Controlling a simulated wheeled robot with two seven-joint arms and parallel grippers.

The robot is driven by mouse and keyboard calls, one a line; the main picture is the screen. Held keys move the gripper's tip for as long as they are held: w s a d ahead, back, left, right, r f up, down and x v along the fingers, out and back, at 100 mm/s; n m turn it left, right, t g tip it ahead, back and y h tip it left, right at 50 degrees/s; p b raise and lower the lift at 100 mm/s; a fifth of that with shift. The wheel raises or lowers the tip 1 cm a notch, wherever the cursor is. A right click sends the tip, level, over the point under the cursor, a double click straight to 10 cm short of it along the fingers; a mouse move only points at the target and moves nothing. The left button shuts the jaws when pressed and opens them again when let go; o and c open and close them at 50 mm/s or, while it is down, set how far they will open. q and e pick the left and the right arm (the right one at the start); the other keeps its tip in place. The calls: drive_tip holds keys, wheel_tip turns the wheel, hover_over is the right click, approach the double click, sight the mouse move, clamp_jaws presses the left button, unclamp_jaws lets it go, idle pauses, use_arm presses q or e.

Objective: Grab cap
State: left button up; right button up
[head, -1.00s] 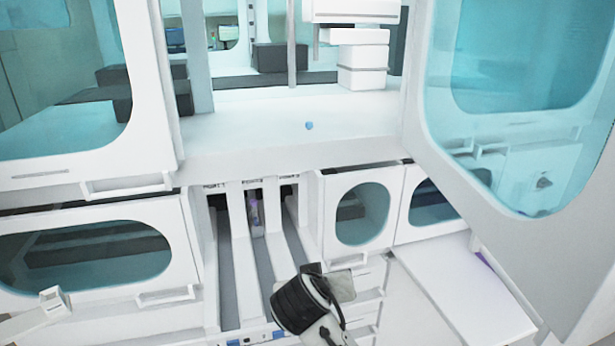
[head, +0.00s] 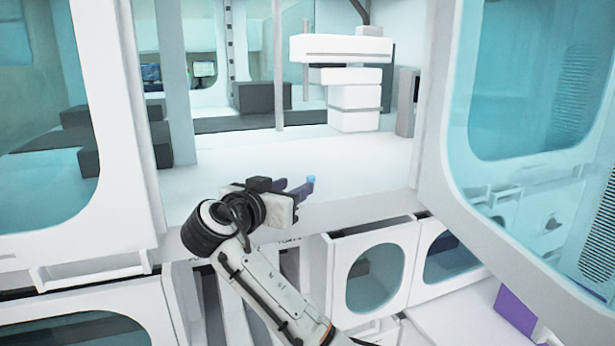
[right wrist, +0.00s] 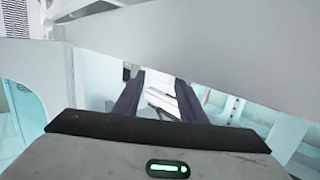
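A small light-blue cap (head: 311,179) is on the white work surface of the open cabinet in the head view. My left gripper is not in view.
White framed window panels (head: 480,190) stand open at the right and left of the cabinet. A white stacked instrument (head: 352,95) and dark blocks (head: 262,97) stand farther back. The surface (head: 370,155) around the cap is mostly clear. Drawers with windows (head: 372,275) lie below.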

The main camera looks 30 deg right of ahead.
sight(309, 178)
drive_tip(key=shift+x, duration=1.2)
drive_tip(key=p+x, duration=0.1)
drive_tip(key=x, duration=0.1)
drive_tip(key=p+x, duration=0.1)
drive_tip(key=x, duration=0.2)
drive_tip(key=shift+d+r, duration=0.1)
drive_tip(key=shift+r, duration=0.15)
drive_tip(key=shift+c, duration=0.3)
clamp_jaws()
